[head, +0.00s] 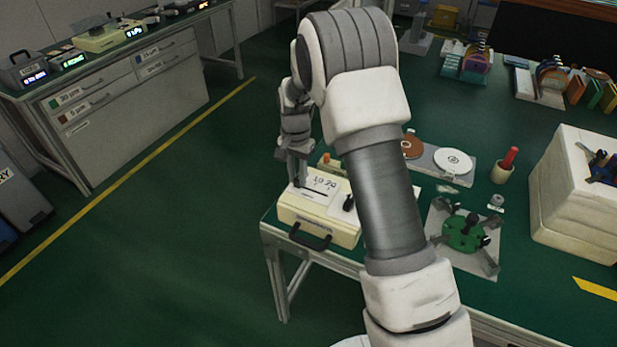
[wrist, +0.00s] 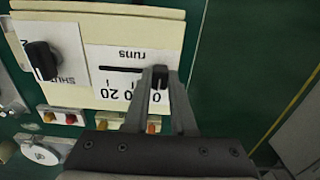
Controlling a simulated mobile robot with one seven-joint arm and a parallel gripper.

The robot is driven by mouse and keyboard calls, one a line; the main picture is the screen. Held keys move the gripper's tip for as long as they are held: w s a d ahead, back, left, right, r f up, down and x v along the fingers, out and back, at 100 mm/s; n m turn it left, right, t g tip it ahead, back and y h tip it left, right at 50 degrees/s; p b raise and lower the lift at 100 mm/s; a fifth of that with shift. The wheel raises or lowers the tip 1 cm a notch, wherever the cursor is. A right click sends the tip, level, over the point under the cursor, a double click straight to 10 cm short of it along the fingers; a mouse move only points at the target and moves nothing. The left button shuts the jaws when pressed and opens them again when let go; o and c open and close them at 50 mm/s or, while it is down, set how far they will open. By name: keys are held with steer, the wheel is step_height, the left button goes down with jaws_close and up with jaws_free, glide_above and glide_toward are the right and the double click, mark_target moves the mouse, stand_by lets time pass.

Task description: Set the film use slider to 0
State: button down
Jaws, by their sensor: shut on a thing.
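The slider's dark knob (wrist: 159,75) stands at the right of its slot (wrist: 120,69) in the wrist view, roughly level with the upside-down 0 mark. The white plate (wrist: 110,58) around it reads "runs" upside down and shows a 20 farther left; a finger partly covers the scale. My gripper (wrist: 160,80) is shut on the knob, one finger on each side. In the head view my gripper (head: 298,180) reaches down to the cream box (head: 318,222) that carries the slider; the knob is hidden there.
A black rotary knob (wrist: 42,56) sits beside the slider plate. In the head view, a green disc fixture (head: 464,234), a red-handled tool in a cup (head: 506,165) and a white block (head: 580,195) stand to the right.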

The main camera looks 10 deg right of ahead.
mark_target(296, 179)
steer(key=shift+w+a+r, duration=0.1)
steer(key=shift+w+a, duration=0.05)
steer(key=shift+a, duration=0.05)
steer(key=c, duration=0.7)
jaws_free()
step_height(296, 179, up, 17)
steer(key=shift+r+p, duration=0.15)
steer(key=shift+p, duration=0.75)
